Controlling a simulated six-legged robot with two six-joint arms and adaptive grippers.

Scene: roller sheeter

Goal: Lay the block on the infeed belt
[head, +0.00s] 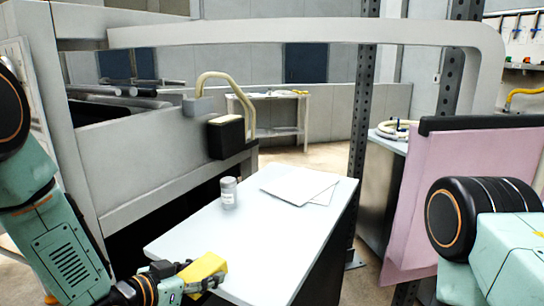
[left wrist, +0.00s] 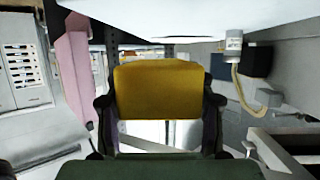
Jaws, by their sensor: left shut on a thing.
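A yellow block (head: 207,267) is held in my left gripper (head: 187,279), low in the head view, at the near left corner of the white table. In the left wrist view the block (left wrist: 158,88) fills the space between the two dark fingers, which are shut on its sides. The block appears raised and apart from the tabletop, though its exact height is hard to judge. The infeed belt cannot be clearly made out; a grey machine frame (head: 150,165) with dark rollers (head: 118,92) stands at the left. My right gripper is outside the view.
The white table (head: 225,255) bears a grey can (head: 228,192) and white sheets (head: 298,184); its near part is clear. A black box (head: 225,137) sits on the machine's side. A pink panel (head: 455,180) stands at the right. A perforated post (head: 360,120) rises behind the table.

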